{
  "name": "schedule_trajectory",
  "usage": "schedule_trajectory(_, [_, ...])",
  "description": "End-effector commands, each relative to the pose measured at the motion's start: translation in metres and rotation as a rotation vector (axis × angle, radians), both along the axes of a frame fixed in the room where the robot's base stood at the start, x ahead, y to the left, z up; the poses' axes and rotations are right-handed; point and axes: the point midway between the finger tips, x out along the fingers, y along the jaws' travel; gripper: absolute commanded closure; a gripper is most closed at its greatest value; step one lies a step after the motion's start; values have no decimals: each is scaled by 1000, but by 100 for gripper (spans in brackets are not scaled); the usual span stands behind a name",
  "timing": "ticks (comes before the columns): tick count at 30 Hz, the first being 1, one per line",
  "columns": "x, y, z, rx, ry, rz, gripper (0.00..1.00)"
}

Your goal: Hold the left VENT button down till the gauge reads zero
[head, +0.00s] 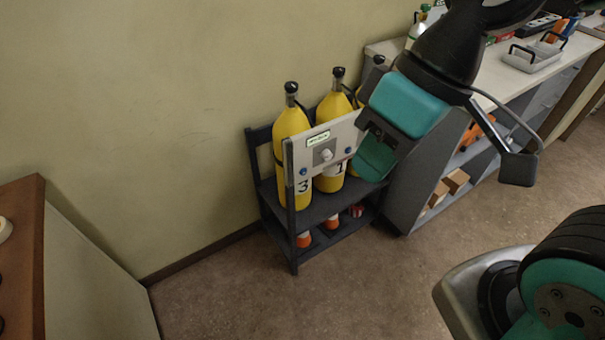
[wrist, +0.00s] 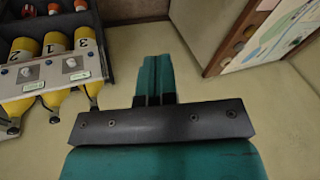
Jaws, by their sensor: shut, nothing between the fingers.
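A grey panel (head: 301,162) is fixed across the front of a dark rack of yellow cylinders. In the head view it carries one visible white button (head: 326,155) under a green-edged label (head: 318,138), too small to read. The panel's right part is hidden behind my gripper (head: 373,160). In the wrist view the panel (wrist: 50,73) appears upside down at the left, with two white buttons (wrist: 72,63) (wrist: 25,73). My gripper (wrist: 155,75) is shut and empty, with its fingers clear of the panel there. I cannot make out a gauge.
The rack (head: 293,245) has orange-and-white items on its lower shelf. A counter (head: 490,85) with a wire-handled tray (head: 532,56) stands to the right. A brown-topped cabinet (head: 25,230) is at the left. Carpet (head: 215,295) in front of the rack is clear.

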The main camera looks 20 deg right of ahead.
Motion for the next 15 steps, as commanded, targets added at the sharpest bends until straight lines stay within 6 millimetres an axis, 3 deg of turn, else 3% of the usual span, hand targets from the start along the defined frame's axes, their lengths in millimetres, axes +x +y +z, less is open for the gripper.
schedule_trajectory(4, [37, 10, -68, 71, 18, -132, 100])
schedule_trajectory(8, [89, 12, -144, 176, 28, -328, 100])
schedule_trajectory(15, [178, -9, -284, 372, 36, -724, 100])
